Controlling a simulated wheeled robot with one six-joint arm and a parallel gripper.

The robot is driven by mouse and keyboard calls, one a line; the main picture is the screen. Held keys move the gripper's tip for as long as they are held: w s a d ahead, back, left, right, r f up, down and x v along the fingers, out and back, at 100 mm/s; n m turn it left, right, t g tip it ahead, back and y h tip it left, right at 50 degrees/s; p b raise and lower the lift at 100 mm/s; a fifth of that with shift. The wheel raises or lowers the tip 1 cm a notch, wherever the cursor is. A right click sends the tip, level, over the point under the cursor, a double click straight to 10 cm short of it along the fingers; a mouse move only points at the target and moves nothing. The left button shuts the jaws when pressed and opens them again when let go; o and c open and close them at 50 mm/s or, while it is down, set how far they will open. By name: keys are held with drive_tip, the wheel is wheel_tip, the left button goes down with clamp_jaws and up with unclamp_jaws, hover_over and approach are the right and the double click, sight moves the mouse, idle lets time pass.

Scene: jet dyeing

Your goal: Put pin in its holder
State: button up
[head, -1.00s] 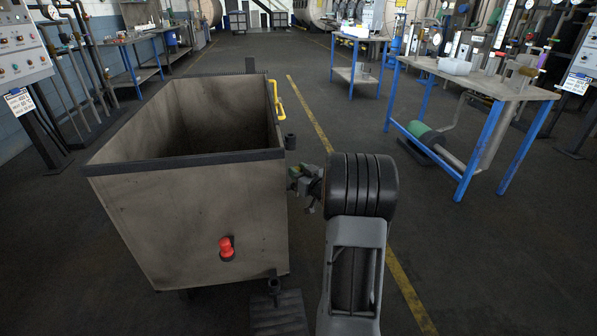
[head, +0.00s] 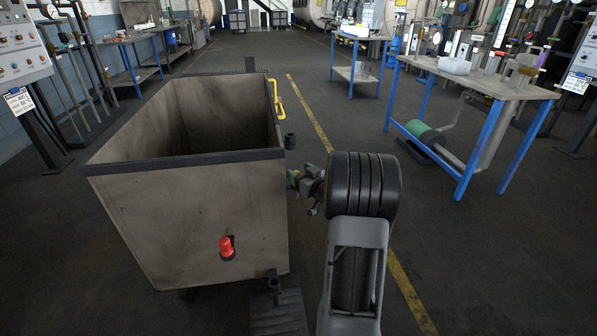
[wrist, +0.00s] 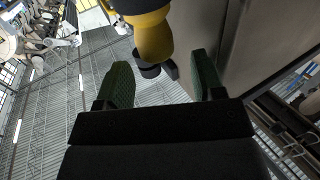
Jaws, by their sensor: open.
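A red-headed piece (head: 226,247), which may be the pin, sits on the near end panel of the grey metal cart (head: 190,220). A dark part shows just behind it. My gripper (head: 298,180) is beside the cart's right wall, partly hidden by my arm. In the wrist view my gripper (wrist: 160,85) is open, with green-padded fingers apart. A yellow rounded part (wrist: 153,38) and a black cylinder (wrist: 149,70) show beyond the fingers, apparently ungripped.
A yellow bent handle (head: 277,100) is on the cart's right side. A blue-legged workbench (head: 490,88) with fittings stands at the right. Control panels (head: 22,45) stand at the left. The floor aisle right of the cart (head: 330,105) is clear.

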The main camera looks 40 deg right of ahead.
drive_tip(key=s+p, duration=0.2)
drive_tip(key=s, duration=1)
drive_tip(key=shift+s, duration=0.35)
drive_tip(key=shift+d+r, duration=0.1)
drive_tip(key=shift+d, duration=0.05)
drive_tip(key=w+a+r+m+g+h+p, duration=0.15)
drive_tip(key=a+r+g+p, duration=0.3)
drive_tip(key=r+p, duration=0.45)
drive_tip(key=w+a+r+g+h+p, duration=0.25)
drive_tip(key=a+r+p, duration=0.35)
drive_tip(key=r, duration=0.4)
drive_tip(key=s+a+r+g+y+p, duration=0.2)
drive_tip(key=s+a+r+g+p, duration=0.1)
drive_tip(key=s+a+r+p, duration=0.2)
drive_tip(key=s+a+r+n+g+y+p, duration=0.1)
drive_tip(key=s+a+r+g+p, duration=0.3)
drive_tip(key=s+a+p, duration=0.3)
drive_tip(key=shift+s+a+r+y, duration=0.5)
drive_tip(key=shift+s+a, duration=0.55)
drive_tip(key=shift+a, duration=1.35)
drive_tip(key=shift+n, duration=0.25)
